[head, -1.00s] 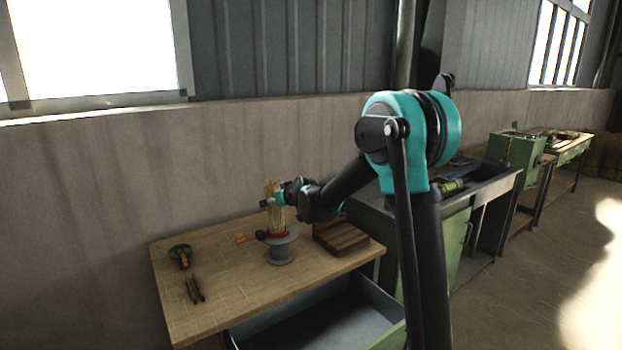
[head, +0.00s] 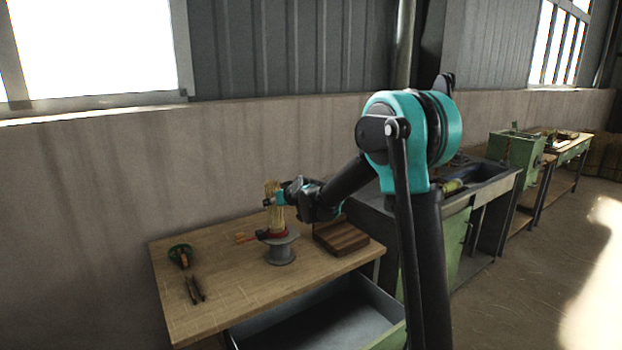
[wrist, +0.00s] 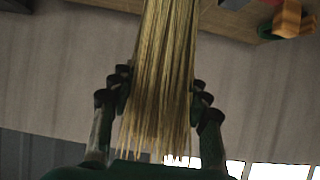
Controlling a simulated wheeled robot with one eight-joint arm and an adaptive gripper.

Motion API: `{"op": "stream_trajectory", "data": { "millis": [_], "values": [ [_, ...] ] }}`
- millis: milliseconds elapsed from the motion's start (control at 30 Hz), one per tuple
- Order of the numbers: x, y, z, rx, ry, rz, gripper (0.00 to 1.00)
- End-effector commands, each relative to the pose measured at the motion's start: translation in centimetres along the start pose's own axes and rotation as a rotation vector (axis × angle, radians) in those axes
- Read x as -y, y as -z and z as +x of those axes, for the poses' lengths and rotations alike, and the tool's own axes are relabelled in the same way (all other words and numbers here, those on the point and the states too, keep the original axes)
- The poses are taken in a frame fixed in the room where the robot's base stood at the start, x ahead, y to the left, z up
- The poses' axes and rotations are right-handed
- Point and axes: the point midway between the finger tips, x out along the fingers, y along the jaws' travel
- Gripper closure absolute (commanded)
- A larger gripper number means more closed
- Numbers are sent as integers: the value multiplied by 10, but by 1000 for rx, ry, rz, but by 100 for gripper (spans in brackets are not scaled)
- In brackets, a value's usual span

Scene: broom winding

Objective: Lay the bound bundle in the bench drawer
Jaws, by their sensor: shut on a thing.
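The bound bundle (head: 276,214) is a sheaf of straw-coloured bristles. It stands upright over a grey round stand (head: 281,251) on the workbench, with a red band or part at its foot. My gripper (head: 272,199) is shut on the upper part of the bundle, coming from the right. In the wrist view the bristles (wrist: 160,75) pass between my fingers, with their loose ends toward the camera. The bench drawer (head: 330,325) is pulled open below the bench top, and its visible floor is empty. Whether the bundle still touches the stand cannot be told.
An orange handle (head: 244,238) sticks out left of the stand. A green round item (head: 180,254) and dark pliers-like tools (head: 194,290) lie at the left of the workbench (head: 235,305). The bench's front middle is clear.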

Motion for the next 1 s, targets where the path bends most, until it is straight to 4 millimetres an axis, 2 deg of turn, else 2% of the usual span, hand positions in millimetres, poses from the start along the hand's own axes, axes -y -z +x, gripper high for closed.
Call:
{"op": "stream_trajectory", "data": {
  "millis": [1000],
  "values": [
    [0,56,-30,0,0,0,83]
  ]
}}
